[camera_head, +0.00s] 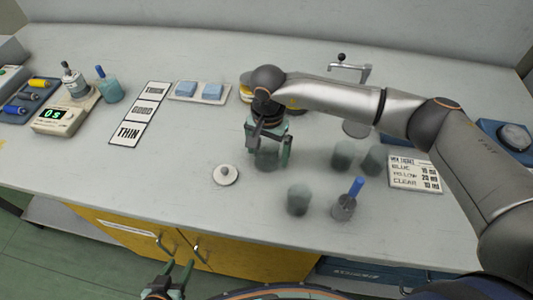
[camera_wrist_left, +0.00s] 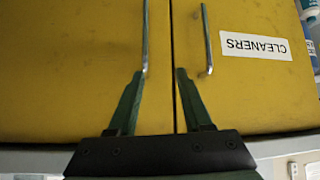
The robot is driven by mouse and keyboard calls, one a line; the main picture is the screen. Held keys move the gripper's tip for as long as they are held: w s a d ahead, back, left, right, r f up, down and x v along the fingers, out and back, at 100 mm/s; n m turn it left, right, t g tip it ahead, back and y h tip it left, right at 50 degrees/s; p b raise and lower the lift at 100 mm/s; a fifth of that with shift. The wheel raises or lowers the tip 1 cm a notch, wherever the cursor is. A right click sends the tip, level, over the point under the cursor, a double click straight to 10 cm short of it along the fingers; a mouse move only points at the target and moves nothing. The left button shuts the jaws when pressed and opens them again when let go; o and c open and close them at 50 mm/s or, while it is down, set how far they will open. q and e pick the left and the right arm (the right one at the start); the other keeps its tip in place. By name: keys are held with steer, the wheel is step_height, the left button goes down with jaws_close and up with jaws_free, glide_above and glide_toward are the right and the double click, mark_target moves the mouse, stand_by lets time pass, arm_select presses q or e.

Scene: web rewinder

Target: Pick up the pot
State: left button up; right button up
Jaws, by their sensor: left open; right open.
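Several small grey-green pots stand on the bench. One pot (camera_head: 266,160) is between the fingers of my right gripper (camera_head: 269,158), which is open around it; whether the fingers touch it I cannot tell. Two pots, one (camera_head: 343,155) and another (camera_head: 373,160), stand to the right, and one more (camera_head: 298,200) stands nearer the front. My left gripper (camera_head: 172,278) is open and empty in front of the yellow cabinet, low at the bench's front. It also shows in the left wrist view (camera_wrist_left: 158,75), with the cabinet doors behind it.
A round white lid (camera_head: 226,174) lies left of the right gripper. A cup with a blue-handled tool (camera_head: 344,205) stands front right. A card (camera_head: 414,174), a label strip (camera_head: 142,113), a tray with blue blocks (camera_head: 200,92) and a scale (camera_head: 62,117) are around. The front-left bench is clear.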

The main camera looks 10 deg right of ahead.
steer(key=c, duration=1.3)
steer(key=shift+r, duration=0.1)
